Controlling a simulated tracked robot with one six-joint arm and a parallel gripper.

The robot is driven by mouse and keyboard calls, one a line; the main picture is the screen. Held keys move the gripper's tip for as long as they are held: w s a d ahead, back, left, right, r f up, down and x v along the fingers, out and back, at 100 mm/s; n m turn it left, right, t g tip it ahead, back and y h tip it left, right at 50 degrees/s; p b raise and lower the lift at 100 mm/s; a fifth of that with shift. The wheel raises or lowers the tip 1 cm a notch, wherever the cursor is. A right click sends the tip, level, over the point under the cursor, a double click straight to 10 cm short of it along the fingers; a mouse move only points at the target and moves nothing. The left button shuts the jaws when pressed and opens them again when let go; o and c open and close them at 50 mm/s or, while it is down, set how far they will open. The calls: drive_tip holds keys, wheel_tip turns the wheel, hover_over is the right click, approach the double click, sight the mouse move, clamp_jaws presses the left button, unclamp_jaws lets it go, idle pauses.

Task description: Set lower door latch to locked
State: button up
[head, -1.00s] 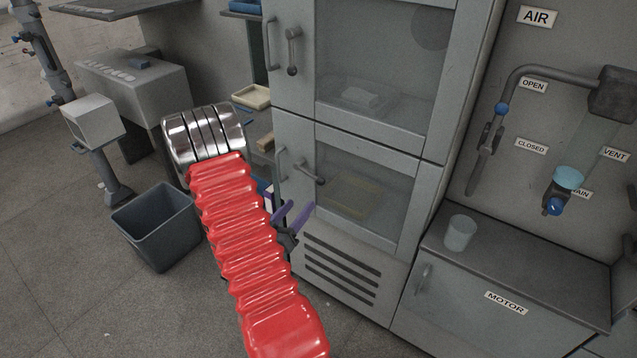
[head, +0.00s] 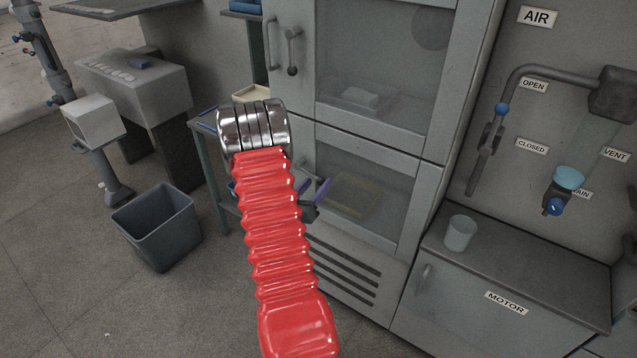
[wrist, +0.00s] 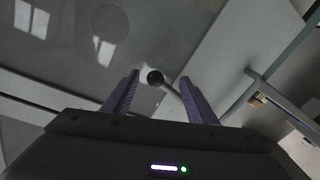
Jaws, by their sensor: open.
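The lower door (head: 385,152) of the grey cabinet has a window in its frame. Its latch is a short lever with a dark round knob (wrist: 154,77), seen in the wrist view between my purple fingers. My gripper (wrist: 160,84) is open, one finger on each side of the latch, and I cannot tell whether either touches it. In the head view my gripper (head: 315,190) is in front of the lower door. My red arm hides the door's left edge there, and I cannot make out the latch.
The upper door has its own latch (head: 292,50), hanging down, and a pull handle (head: 268,45). The lower door's pull handle (wrist: 283,106) is at the right in the wrist view. A grey bin (head: 158,226) stands left. A cup (head: 460,233) sits on the motor cabinet (head: 510,265).

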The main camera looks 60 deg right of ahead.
drive_tip(key=shift+d, duration=1.3)
drive_tip(key=shift+c, duration=0.2)
clamp_jaws()
drive_tip(key=shift+a+r, duration=0.1)
